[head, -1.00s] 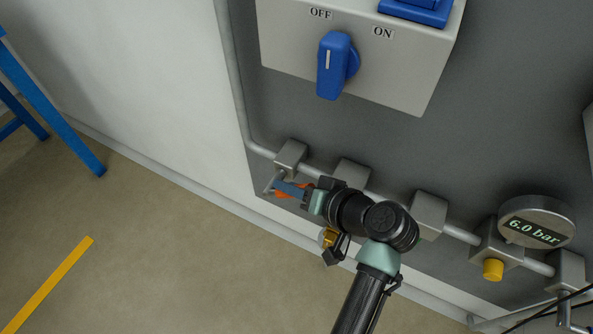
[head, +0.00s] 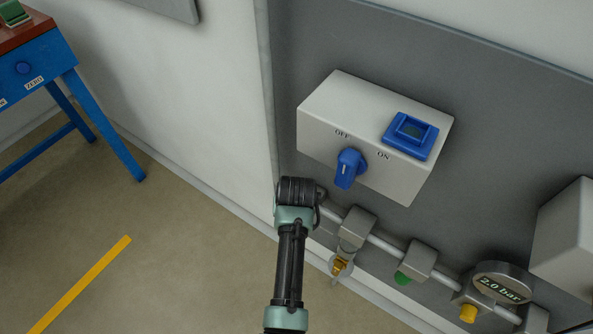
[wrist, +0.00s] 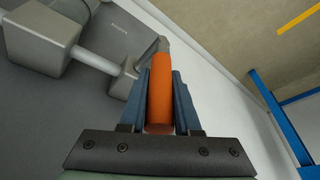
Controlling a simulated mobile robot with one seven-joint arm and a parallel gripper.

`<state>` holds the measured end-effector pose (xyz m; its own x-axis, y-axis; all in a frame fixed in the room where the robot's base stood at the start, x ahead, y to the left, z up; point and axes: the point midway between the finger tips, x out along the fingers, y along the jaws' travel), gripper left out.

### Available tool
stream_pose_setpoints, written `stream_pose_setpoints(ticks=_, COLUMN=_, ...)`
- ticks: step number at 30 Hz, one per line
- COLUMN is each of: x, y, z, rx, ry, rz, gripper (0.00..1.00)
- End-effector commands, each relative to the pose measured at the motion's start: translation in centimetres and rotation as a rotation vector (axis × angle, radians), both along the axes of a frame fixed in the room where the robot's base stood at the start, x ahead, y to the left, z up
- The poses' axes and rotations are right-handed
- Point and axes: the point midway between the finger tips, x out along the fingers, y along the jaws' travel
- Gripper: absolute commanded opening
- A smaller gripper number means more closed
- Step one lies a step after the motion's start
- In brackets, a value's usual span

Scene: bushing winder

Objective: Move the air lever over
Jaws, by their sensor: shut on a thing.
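The air lever has an orange handle (wrist: 159,95), which lies lengthwise between the two blue-grey fingers of my gripper (wrist: 161,76) in the wrist view. The gripper is shut on it. The lever's far end meets a grey metal piece by a small valve block (wrist: 122,82) on the pipe. In the head view my arm hides the gripper, the lever and that valve block. The round gauge (head: 502,289) at lower right reads 2.0 bar.
A switch box (head: 340,112) with a blue knob (head: 348,168) is close to my wrist in the head view. A pipe (head: 385,246) runs right past several blocks, a brass fitting (head: 340,265), a green part (head: 403,278) and a yellow knob (head: 468,313). Open floor lies left.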

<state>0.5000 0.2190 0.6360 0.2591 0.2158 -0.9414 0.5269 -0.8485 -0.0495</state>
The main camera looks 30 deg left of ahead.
Motion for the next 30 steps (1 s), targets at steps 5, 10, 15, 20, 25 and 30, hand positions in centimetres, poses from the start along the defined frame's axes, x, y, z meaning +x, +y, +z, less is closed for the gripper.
stream_pose_setpoints(ticks=5, x=-0.10, y=0.42, z=0.01, rx=-0.056, ry=0.005, rz=0.002, gripper=0.00)
stream_pose_setpoints(ticks=10, x=-0.05, y=0.53, z=-0.10, rx=-0.076, ry=0.005, rz=0.001, gripper=0.00)
stream_pose_setpoints(ticks=15, x=-0.06, y=0.55, z=-0.17, rx=-0.080, ry=0.004, rz=0.002, gripper=0.00)
stream_pose_setpoints(ticks=20, x=-0.07, y=0.57, z=-0.18, rx=-0.081, ry=0.004, rz=0.004, gripper=0.00)
stream_pose_setpoints(ticks=25, x=-0.06, y=0.58, z=-0.16, rx=-0.079, ry=0.004, rz=0.004, gripper=0.53)
stream_pose_setpoints(ticks=30, x=-0.02, y=0.57, z=-0.13, rx=-0.077, ry=0.004, rz=0.002, gripper=0.61)
